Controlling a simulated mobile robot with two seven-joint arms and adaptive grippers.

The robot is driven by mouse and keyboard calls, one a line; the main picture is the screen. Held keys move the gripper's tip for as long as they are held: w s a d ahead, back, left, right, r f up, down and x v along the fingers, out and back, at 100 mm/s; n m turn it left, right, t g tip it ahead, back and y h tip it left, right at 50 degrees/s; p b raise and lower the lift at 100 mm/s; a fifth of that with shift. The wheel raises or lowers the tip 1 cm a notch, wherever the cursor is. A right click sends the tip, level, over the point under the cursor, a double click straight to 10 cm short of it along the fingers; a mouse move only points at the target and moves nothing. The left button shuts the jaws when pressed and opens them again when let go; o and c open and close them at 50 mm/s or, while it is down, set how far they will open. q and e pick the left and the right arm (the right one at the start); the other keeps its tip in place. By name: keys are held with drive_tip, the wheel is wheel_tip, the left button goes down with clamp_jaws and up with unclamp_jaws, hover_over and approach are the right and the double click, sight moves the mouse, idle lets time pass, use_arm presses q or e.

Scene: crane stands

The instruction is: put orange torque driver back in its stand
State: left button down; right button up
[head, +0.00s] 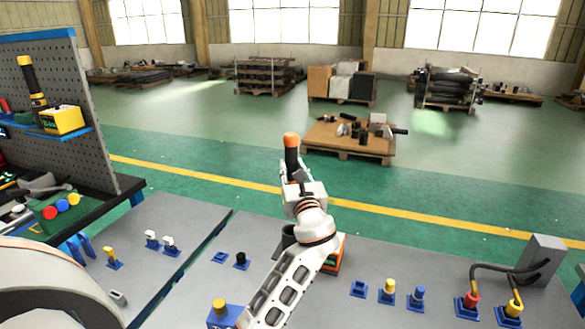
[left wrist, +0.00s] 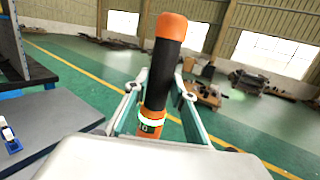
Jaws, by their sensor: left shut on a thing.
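The orange torque driver (head: 292,155) has an orange cap, a black grip and an orange lower part with a white band. It also shows in the left wrist view (left wrist: 164,65), nearly upright with a slight tilt. My left gripper (head: 291,176) is shut on its lower part and holds it up above the workbench. The gripper's two fingers also show in the left wrist view (left wrist: 154,108), one on each side of the driver. Two empty blue stands, one at the left (head: 219,257) and one at the right (head: 358,289), sit on the bench; I cannot tell which is the driver's.
The grey bench (head: 330,305) carries several blue stands holding tools, such as a yellow-topped one (head: 388,288) and a red one (head: 470,300) with a cable. An orange box (head: 339,250) and a dark cup (head: 288,238) are partly behind my arm. A pegboard (head: 85,100) stands left.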

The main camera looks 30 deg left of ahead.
sight(292, 182)
use_arm(q)
drive_tip(key=shift+f+b, duration=0.45)
drive_tip(key=shift+f, duration=0.35)
drive_tip(key=shift+f+b, duration=0.35)
drive_tip(key=shift+f, duration=0.3)
drive_tip(key=shift+f+b, duration=0.5)
drive_tip(key=shift+f, duration=0.45)
use_arm(e)
drive_tip(key=shift+w+a+r+t+y, duration=0.2)
drive_tip(key=shift+w+a, duration=0.15)
drive_tip(key=shift+a, duration=0.3)
drive_tip(key=shift+w+a+r+t+y, duration=0.1)
drive_tip(key=shift+w+a+y, duration=0.15)
drive_tip(key=shift+a, duration=0.35)
drive_tip(key=shift+w, duration=0.1)
drive_tip(key=shift+d+f, duration=0.1)
drive_tip(key=shift+d, duration=0.05)
use_arm(q)
drive_tip(key=shift+p, duration=0.45)
use_arm(e)
drive_tip(key=shift+r, duration=0.25)
drive_tip(key=shift+r, duration=0.15)
use_arm(q)
drive_tip(key=shift+f, duration=0.25)
